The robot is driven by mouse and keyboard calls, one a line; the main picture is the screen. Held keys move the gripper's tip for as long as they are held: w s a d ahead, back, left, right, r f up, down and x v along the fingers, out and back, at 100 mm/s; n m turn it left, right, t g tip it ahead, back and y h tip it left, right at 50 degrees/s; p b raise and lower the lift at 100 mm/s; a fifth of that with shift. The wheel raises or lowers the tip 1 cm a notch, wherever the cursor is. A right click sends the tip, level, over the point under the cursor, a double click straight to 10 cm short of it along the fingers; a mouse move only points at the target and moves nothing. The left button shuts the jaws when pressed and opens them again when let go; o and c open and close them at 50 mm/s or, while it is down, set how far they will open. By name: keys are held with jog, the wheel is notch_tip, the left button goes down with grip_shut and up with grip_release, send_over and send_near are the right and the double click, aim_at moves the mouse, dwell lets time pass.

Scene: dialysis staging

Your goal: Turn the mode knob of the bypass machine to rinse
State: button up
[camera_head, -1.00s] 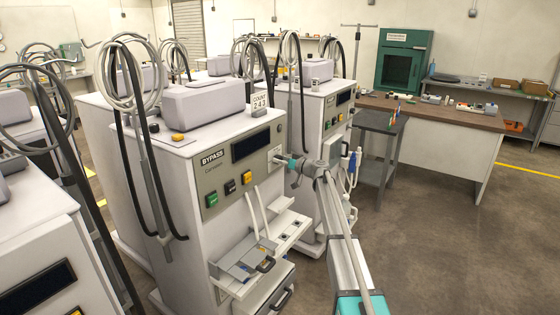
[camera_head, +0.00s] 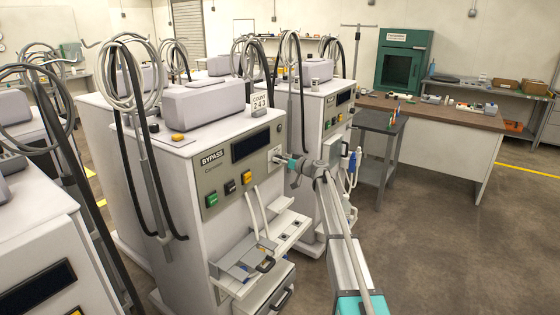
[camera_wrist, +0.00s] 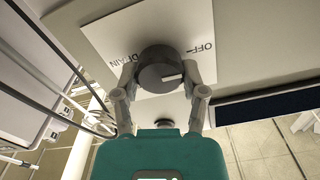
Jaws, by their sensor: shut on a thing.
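The bypass machine (camera_head: 215,180) is a white cabinet with a grey front panel and a BYPASS label, left of centre in the head view. Its mode knob (camera_wrist: 160,72) is dark, round and has a white mark near its lower right edge in the wrist view. The knob sits on a white plate (camera_wrist: 112,32) where DRAIN and OFF can be read; no rinse label is visible. My gripper (camera_wrist: 163,80) has one finger on each side of the knob and is shut on it. In the head view my gripper (camera_head: 281,161) covers the knob.
A dark display (camera_head: 250,145) and several coloured buttons are left of the knob. Below, a shelf (camera_head: 285,230) and white tubes (camera_head: 256,215) stick out from the front. A neighbouring machine (camera_head: 315,110) stands close behind. The floor to the right is open.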

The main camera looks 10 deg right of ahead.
jog(key=shift+m, duration=0.3)
jog(key=m, duration=0.4)
jog(key=shift+w, duration=0.15)
jog(key=m, duration=0.5)
jog(key=shift+d+f+m, duration=0.1)
jog(key=shift+m, duration=0.2)
jog(key=m, duration=0.4)
jog(key=shift+m, duration=0.3)
jog(key=m, duration=0.4)
jog(key=shift+f+m, duration=0.1)
jog(key=shift+m, duration=0.3)
jog(key=o, duration=1.1)
jog(key=shift+o, duration=0.2)
